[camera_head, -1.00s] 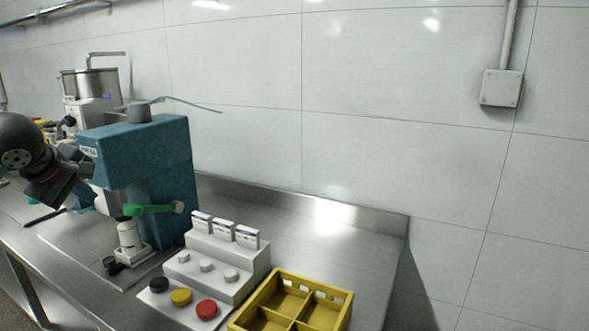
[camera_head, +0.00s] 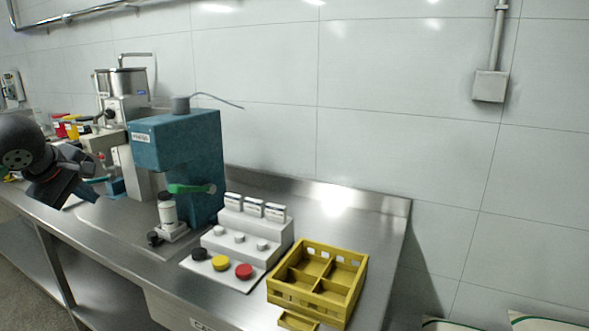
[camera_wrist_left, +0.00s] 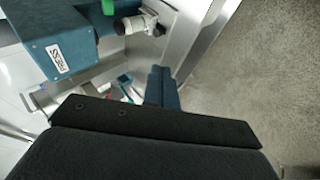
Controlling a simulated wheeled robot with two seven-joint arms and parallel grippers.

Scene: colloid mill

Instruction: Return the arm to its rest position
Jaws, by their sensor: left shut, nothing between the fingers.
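My left arm comes in at the left edge of the head view, with a dark rounded link and a dark wrist. My left gripper (camera_head: 88,192) is over the left part of the bench, left of the teal press (camera_head: 200,150), and looks clear of it. In the left wrist view its dark blue fingers (camera_wrist_left: 160,84) are together with nothing between them. The press (camera_wrist_left: 45,40) also shows there at the upper left. My right gripper is not in view.
A yellow divided crate (camera_head: 318,308) stands at the front right of the steel bench. A white stepped stand (camera_head: 245,236) with black, yellow and red caps is left of it. A steel-topped machine (camera_head: 127,85) is behind my arm. The bench's right end is bare.

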